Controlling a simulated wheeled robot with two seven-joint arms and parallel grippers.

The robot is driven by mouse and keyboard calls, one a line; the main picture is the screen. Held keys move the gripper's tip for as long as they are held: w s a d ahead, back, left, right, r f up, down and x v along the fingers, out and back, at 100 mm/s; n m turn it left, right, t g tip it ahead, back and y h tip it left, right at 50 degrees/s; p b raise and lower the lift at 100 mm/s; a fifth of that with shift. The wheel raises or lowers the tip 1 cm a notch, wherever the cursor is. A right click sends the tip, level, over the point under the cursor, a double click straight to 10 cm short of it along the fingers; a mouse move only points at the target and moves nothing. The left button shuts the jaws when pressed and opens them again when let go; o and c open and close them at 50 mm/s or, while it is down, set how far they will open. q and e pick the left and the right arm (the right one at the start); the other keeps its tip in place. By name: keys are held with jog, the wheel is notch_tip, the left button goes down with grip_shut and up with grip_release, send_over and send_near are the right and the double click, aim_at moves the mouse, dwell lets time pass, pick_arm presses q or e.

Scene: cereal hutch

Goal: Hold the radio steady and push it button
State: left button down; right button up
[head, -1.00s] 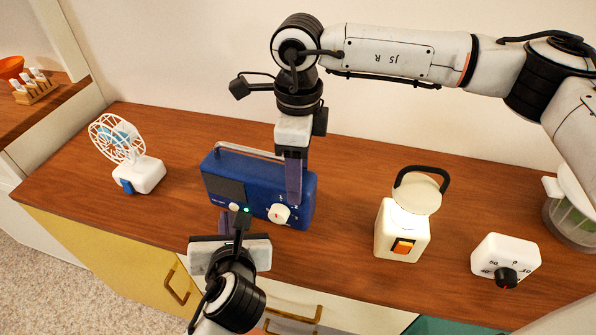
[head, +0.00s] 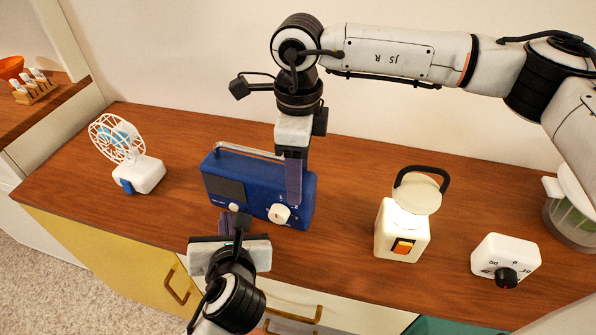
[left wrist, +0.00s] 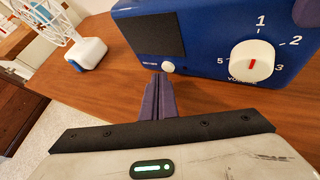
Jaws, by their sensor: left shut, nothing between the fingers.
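The blue radio (head: 225,165) stands on the wooden counter, with a dark speaker panel, a white volume dial (head: 279,213) and a small white button (head: 235,207). In the left wrist view the button (left wrist: 168,67) is at the radio's lower front edge. My left gripper (left wrist: 160,78) is shut and empty, its tips just in front of and below the button, seemingly apart from it. It also shows in the head view (head: 238,225). My right gripper (head: 293,185) comes down over the radio's right part, one finger against its front; its other finger is hidden.
A white fan (head: 140,175) stands left of the radio. A cream appliance with an orange switch (head: 402,232) and a white dial box (head: 508,255) stand to the right. A jar (head: 572,215) is at the far right. The counter's front edge runs beneath my left arm.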

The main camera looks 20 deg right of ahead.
pick_arm(q)
jog(key=shift+s+a, duration=0.95)
jog(key=shift+s, duration=0.25)
jog(key=shift+s+a, duration=0.95)
jog(key=shift+s, duration=0.2)
pick_arm(e)
jog(key=o, duration=1.6)
notch_tip(320, 180, up, 12)
jog(key=shift+w+f, duration=0.1)
pick_arm(q)
jog(key=shift+s, duration=0.1)
